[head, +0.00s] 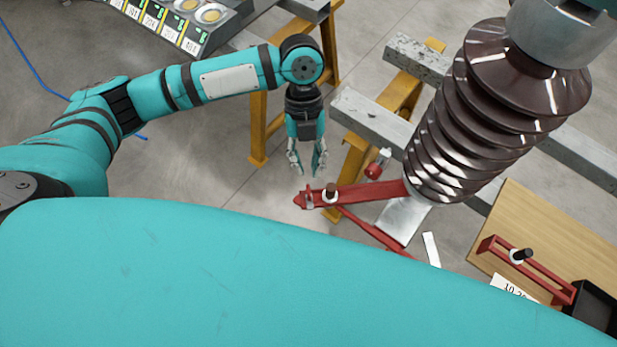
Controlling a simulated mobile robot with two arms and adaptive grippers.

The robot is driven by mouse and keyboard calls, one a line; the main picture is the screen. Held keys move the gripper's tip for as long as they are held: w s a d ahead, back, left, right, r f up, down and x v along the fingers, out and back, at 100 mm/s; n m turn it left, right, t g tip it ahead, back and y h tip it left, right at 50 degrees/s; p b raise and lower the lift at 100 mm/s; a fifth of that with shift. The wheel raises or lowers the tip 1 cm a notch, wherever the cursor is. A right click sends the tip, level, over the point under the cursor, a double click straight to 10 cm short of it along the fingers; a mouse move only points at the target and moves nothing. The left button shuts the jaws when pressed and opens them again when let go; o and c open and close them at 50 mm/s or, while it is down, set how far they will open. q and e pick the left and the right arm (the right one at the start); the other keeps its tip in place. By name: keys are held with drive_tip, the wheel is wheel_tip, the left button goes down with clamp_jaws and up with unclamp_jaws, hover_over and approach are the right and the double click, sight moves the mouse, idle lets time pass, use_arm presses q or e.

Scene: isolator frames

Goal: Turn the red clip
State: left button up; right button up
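A red clip (372,191), a flat red arm with a pale collar and dark knob, reaches left from the foot of the brown ribbed insulator (480,115). A thinner red bar (378,232) slants down right from it. My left gripper (308,172) points down just above the clip's left end in the picture. Its fingers are apart with nothing between them. I cannot tell the height gap to the clip. A second red frame with a black knob (541,275) lies on a wooden board at the right. My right gripper is not in view.
The wooden board (522,220) carries a white label and a black tray (594,305). Grey metal beams (370,117) on yellow trestles (259,130) stand behind the clip. A case with labelled compartments (195,38) is at the top left. My teal body covers the bottom.

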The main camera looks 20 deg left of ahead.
use_arm(q)
drive_tip(key=shift+v, duration=2.25)
drive_tip(key=w+f+n+t+h, duration=0.1)
drive_tip(key=w+f+n+t, duration=0.15)
drive_tip(key=f+n, duration=0.4)
drive_tip(key=w+f+n+t+h+b, duration=0.1)
drive_tip(key=w+f+n, duration=0.3)
drive_tip(key=f, duration=0.6)
drive_tip(key=w+f+n+t+h, duration=0.1)
drive_tip(key=w+f+n+t, duration=0.1)
drive_tip(key=w+f+n, duration=0.45)
drive_tip(key=s+a+f+n+t+y, duration=0.1)
drive_tip(key=s+a+f+n, duration=0.3)
drive_tip(key=f, duration=0.5)
drive_tip(key=s+a+f+n+y, duration=0.1)
drive_tip(key=s+a+f, duration=0.2)
drive_tip(key=s+f, duration=0.45)
drive_tip(key=s+a+f+n+y, duration=0.1)
drive_tip(key=s+f, duration=0.4)
drive_tip(key=s, duration=0.5)
drive_tip(key=s+a+f+n+g+y+b, duration=0.1)
drive_tip(key=s+f, duration=0.4)
drive_tip(key=s, duration=0.6)
drive_tip(key=s+a+f+n, duration=0.3)
drive_tip(key=s+f+n, duration=0.1)
drive_tip(key=s, duration=0.7)
drive_tip(key=shift+s+f+n+y+b, duration=0.15)
drive_tip(key=shift+f+n+y+b, duration=0.15)
drive_tip(key=shift+f+n+y, duration=0.15)
